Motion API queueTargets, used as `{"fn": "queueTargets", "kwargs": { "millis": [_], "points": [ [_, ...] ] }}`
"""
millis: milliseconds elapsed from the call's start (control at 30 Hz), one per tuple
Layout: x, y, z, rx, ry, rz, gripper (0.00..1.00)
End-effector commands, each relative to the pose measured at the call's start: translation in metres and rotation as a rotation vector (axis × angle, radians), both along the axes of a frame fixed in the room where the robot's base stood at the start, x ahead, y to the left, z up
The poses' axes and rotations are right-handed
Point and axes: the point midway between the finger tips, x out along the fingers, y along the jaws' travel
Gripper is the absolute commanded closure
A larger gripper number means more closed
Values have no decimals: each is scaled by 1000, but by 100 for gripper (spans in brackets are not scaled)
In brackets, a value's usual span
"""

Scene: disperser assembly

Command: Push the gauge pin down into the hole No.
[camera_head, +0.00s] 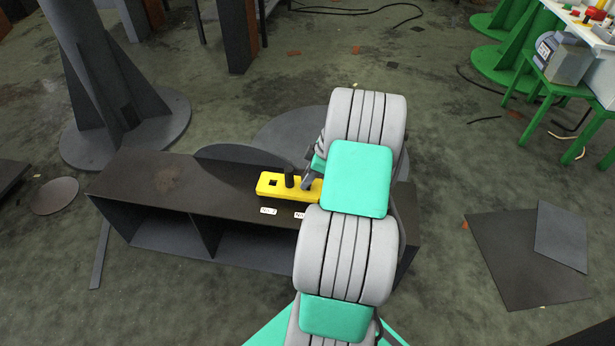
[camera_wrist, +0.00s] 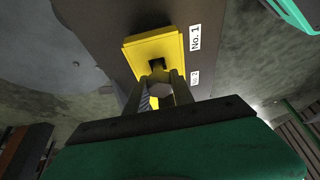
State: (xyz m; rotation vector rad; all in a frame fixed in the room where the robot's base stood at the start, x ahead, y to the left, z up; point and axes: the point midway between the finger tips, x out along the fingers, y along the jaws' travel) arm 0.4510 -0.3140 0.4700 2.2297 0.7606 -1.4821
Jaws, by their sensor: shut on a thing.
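A yellow block (camera_head: 262,190) with a dark square hole (camera_head: 272,182) near its left end sits on a dark bench. A dark upright post (camera_head: 289,177) stands over the block's middle; I cannot tell whether it is part of the pin or a finger. My gripper (camera_head: 305,182) is low over the block's right part, half hidden by my arm. In the wrist view, its fingers are shut on a grey faceted piece, seemingly the gauge pin (camera_wrist: 160,88). The yellow block (camera_wrist: 138,50) with a dark opening (camera_wrist: 156,64) lies just beyond. The pin's lower end is hidden.
Labels lie in front of the block: No. 2 (camera_head: 268,211) at left, a partly covered one (camera_head: 299,215) at right, readable as No. 1 (camera_wrist: 195,37) in the wrist view. The dark bench (camera_head: 150,190) is clear left of the block.

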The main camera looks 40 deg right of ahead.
Motion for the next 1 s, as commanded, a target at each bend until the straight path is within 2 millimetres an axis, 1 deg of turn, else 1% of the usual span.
{"fn": "queueTargets", "kwargs": {
  "millis": [600, 633, 900, 1000],
  "points": [
    [0, 0, -16, -1, -1, 0, 100],
    [0, 0, -15, -1, -1, 1, 69],
    [0, 0, -15, 0, 0, 0, 47],
    [0, 0, -15, 0, 0, 0, 46]
  ]
}}
